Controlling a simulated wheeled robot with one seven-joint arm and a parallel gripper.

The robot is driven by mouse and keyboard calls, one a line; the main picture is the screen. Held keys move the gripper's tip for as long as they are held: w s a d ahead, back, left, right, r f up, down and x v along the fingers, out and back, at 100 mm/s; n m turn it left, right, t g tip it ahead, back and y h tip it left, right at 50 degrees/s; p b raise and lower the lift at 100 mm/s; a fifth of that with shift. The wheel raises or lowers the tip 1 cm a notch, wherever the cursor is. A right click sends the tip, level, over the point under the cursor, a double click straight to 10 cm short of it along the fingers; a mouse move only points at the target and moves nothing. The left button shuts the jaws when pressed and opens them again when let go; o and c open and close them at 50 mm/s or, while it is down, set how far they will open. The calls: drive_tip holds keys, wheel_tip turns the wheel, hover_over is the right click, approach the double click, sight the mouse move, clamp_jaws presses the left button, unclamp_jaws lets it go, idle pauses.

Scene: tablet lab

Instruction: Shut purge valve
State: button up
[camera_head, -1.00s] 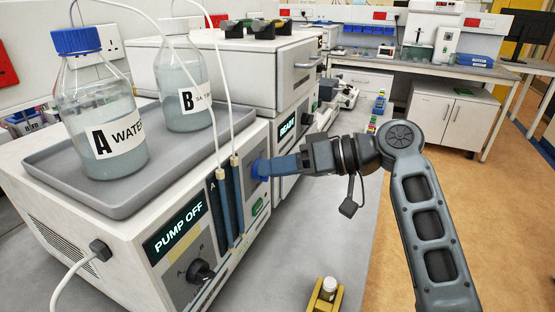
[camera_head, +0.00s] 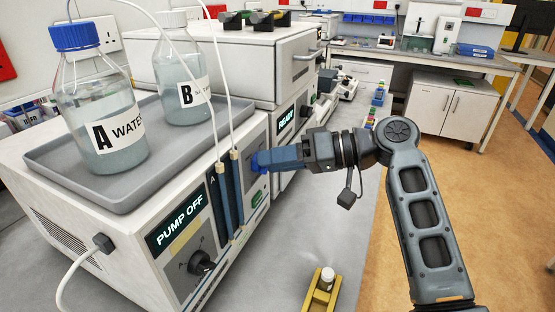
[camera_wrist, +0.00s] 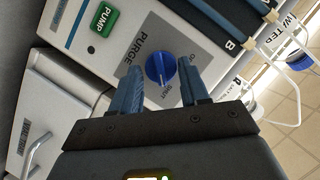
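The purge valve is a round blue knob (camera_wrist: 160,71) with a white mark, on a grey panel labelled PURGE, with OPEN and SHUT printed beside it. In the wrist view my gripper (camera_wrist: 163,68) is open, with one blue finger on each side of the knob. Gaps show between knob and fingers there. In the head view my gripper (camera_head: 263,160) reaches from the right to the pump's front, at the blue knob. The fingers partly hide the knob there.
The pump display (camera_head: 180,226) reads PUMP OFF, with a black knob (camera_head: 202,262) below. Bottle A (camera_head: 100,115) and bottle B (camera_head: 183,85) stand in a grey tray (camera_head: 125,197) on top. A yellow holder (camera_head: 318,300) with a white-capped vial (camera_head: 327,275) sits on the bench.

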drive_tip(key=o, duration=0.3)
drive_tip(key=shift+o, duration=0.2)
drive_tip(key=b+v, duration=0.1)
drive_tip(key=v, duration=0.6)
drive_tip(key=shift+d+b, duration=0.35)
drive_tip(key=shift+d, duration=0.05)
drive_tip(key=shift+d, duration=0.1)
